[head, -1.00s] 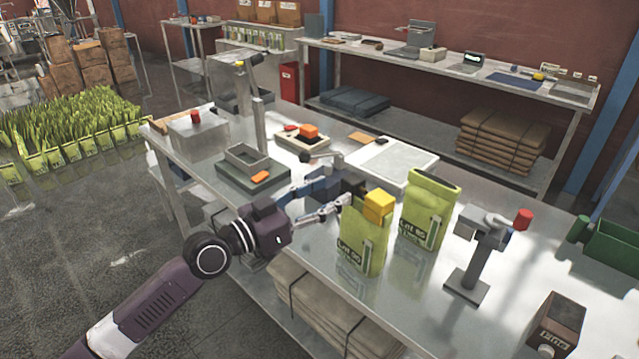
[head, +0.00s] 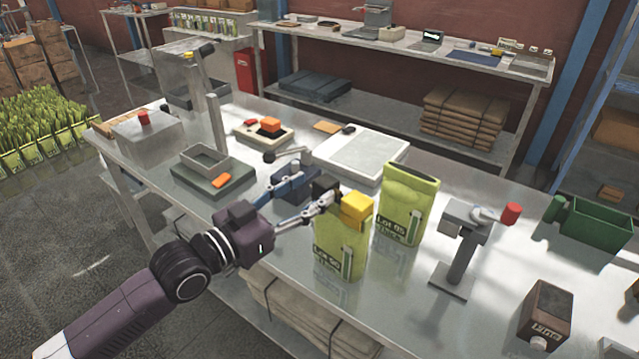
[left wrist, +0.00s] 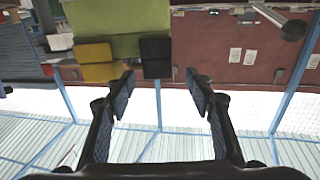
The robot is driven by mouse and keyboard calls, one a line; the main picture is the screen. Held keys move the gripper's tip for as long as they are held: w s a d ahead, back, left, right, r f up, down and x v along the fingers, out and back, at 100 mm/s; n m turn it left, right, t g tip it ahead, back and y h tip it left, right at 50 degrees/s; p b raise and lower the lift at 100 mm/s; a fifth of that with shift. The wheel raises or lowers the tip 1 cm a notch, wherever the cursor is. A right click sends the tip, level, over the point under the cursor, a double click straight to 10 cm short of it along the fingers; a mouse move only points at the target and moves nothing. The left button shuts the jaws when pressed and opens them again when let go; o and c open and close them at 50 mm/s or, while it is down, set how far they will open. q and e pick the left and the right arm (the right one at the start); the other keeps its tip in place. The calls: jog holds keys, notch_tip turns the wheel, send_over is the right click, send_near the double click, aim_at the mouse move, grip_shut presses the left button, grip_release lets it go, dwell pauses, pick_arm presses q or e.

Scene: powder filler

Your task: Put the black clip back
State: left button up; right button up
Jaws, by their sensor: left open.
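The black clip (head: 325,187) shows as a dark block at the top of the front green bag (head: 341,250), beside the yellow clip (head: 357,207). In the left wrist view the black clip (left wrist: 155,58) lies ahead of the fingers, against the green bag (left wrist: 120,18), with the yellow clip (left wrist: 95,62) to its left. My left gripper (head: 318,203) is open at the bag's upper left. In the left wrist view its fingers (left wrist: 160,92) are apart, with nothing between their tips. It partly covers the clip in the head view. My right gripper is not in view.
A second green bag (head: 408,205) stands close behind on the right. A grey stand with a red knob (head: 511,214) is further right. A dark blue device (head: 295,182) sits behind my left gripper. A white board (head: 362,155) lies farther back.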

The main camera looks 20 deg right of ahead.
aim_at(326, 180)
pick_arm(q)
jog(key=x, duration=0.1)
jog(key=p+x, duration=0.2)
jog(key=shift+d+r, duration=0.3)
jog(key=shift+d, duration=0.15)
jog(key=shift+w+d+f, duration=0.15)
jog(key=shift+w+d, duration=0.2)
jog(key=shift+d, duration=0.2)
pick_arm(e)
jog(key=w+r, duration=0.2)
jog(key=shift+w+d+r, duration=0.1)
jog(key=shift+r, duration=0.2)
pick_arm(q)
jog(key=shift+a, duration=0.1)
jog(key=shift+c, duration=0.3)
grip_shut()
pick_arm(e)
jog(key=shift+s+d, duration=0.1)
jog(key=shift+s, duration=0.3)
